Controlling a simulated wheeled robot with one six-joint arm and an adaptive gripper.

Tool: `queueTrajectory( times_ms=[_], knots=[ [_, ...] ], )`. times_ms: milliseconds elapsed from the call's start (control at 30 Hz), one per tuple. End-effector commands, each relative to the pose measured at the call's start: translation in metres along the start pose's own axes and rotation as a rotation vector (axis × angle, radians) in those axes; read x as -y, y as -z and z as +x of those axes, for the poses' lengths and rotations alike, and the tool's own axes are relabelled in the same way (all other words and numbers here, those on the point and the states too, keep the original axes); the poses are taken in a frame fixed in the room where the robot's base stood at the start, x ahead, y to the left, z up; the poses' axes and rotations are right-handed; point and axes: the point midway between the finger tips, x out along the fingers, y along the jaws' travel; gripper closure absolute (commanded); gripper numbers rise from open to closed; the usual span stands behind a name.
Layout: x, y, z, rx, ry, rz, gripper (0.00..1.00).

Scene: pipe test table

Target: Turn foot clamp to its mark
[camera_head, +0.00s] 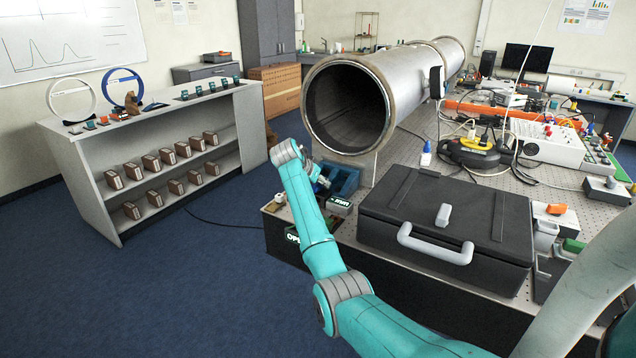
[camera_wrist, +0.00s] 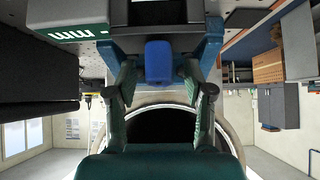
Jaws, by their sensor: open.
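The foot clamp appears to be the blue bracket (camera_head: 343,178) under the front end of the large grey pipe (camera_head: 345,105). In the wrist view its blue knob (camera_wrist: 158,60) stands in front of a dark block, with blue side walls around it. My gripper (camera_wrist: 159,76) is open, one green finger on each side of the knob, with visible gaps; the fingers do not appear to touch it. In the head view my gripper (camera_head: 321,180) is small, just left of the bracket and partly hidden by my arm. I cannot make out the mark.
A black case (camera_head: 445,225) with a grey handle fills the table's near side. A shelf unit (camera_head: 165,150) stands at left, with clear blue floor (camera_head: 180,290) in front.

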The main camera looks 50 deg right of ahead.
Motion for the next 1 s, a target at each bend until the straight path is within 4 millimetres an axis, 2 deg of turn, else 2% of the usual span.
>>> queueTrajectory(
  times_ms=[67, 100, 300, 667, 1000],
  knots=[
    [0.0, 0.0001, -0.0001, 0.0, 0.0, 0.0, 0.48],
    [0.0, 0.0001, -0.0001, 0.0, 0.0, 0.0, 0.53],
    [0.0, 0.0001, -0.0002, 0.0, 0.0, 0.0, 1.0],
    [-0.0004, 0.0, 0.0001, 0.0, 0.028, -0.027, 1.0],
    [-0.0017, 0.0, 0.0006, -0.001, 0.185, -0.182, 1.0]
  ],
)
